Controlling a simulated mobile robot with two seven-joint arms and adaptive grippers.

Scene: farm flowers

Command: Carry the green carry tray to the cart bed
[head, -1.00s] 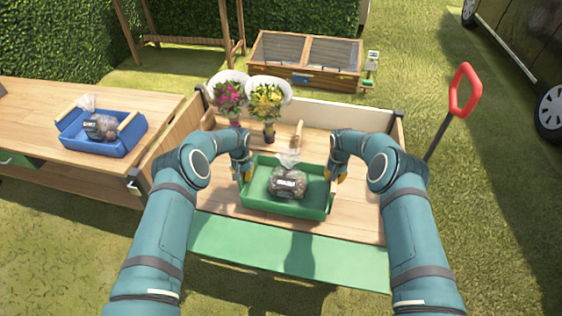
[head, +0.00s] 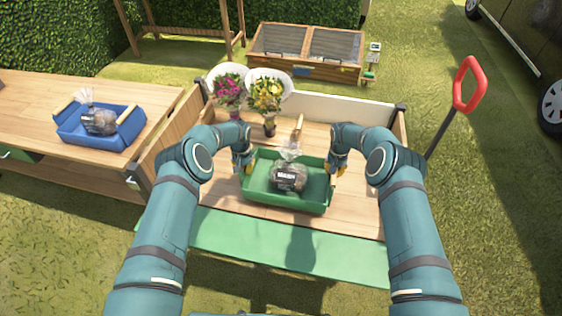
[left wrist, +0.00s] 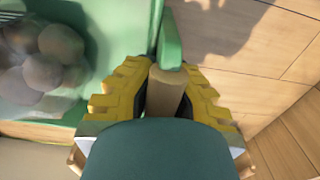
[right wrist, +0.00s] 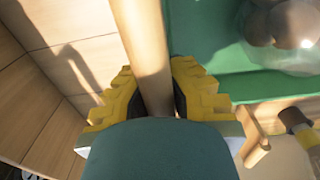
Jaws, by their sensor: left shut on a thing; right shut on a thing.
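The green carry tray (head: 262,203) is over the cart bed (head: 355,207), towards its front, and looks level. I cannot tell whether it touches the boards. A clear bag of round brown things with a dark label (head: 289,176) sits in it. My left gripper (head: 243,166) is shut on the tray's left wooden handle, which shows between its yellow fingers in the left wrist view (left wrist: 166,92). My right gripper (head: 337,168) is shut on the right handle, a pale wooden bar in the right wrist view (right wrist: 145,50).
Two wrapped bouquets, pink (head: 229,88) and yellow (head: 267,92), stand at the bed's back left. A green panel (head: 290,246) lies at the cart's front. A blue tray (head: 98,143) stands on the left table (head: 150,99). The red cart handle (head: 468,85) rises at the right.

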